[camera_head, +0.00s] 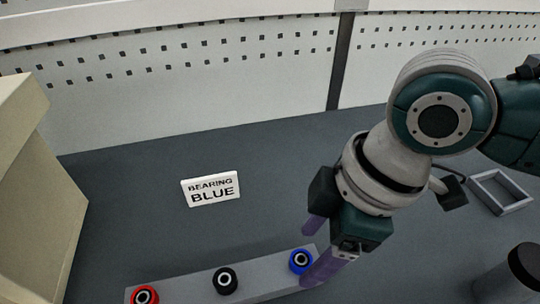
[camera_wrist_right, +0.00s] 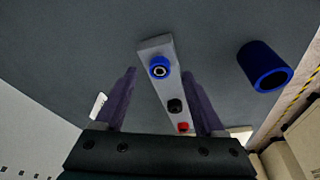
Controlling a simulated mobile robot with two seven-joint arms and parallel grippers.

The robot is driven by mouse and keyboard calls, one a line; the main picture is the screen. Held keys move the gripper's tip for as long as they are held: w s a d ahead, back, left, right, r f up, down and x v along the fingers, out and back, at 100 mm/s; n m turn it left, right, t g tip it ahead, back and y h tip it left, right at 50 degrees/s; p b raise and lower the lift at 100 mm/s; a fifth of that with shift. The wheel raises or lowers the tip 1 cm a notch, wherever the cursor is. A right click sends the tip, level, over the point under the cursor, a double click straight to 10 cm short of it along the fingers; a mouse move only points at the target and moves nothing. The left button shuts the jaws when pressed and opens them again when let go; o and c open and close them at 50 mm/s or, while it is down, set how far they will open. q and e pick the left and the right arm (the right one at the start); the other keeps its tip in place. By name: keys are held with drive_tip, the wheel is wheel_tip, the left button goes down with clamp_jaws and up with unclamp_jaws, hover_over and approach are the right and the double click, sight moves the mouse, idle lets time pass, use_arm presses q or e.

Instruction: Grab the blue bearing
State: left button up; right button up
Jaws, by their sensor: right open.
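The blue bearing (camera_head: 301,261) sits at the right end of a grey bar (camera_head: 187,292), with a pale ring on its top. In the right wrist view the blue bearing (camera_wrist_right: 159,67) appears between the two purple fingers. My right gripper (camera_head: 311,255) is open and empty, its fingers pointing down close to the blue bearing. I cannot tell their exact height relative to it. A black bearing (camera_head: 225,280) sits mid-bar and a red bearing (camera_head: 144,297) at the left end. My left gripper is not in view.
A white sign (camera_head: 211,189) reading "BEARING BLUE" stands behind the bar. A beige box (camera_head: 40,200) is at left. A grey square frame (camera_head: 501,191) and a dark cylinder (camera_head: 522,270) are at right. A blue hollow cylinder (camera_wrist_right: 265,66) shows in the wrist view.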

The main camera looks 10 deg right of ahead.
sight(301, 262)
drive_tip(key=shift+x, duration=1.1)
drive_tip(key=shift+c, duration=0.3)
clamp_jaws()
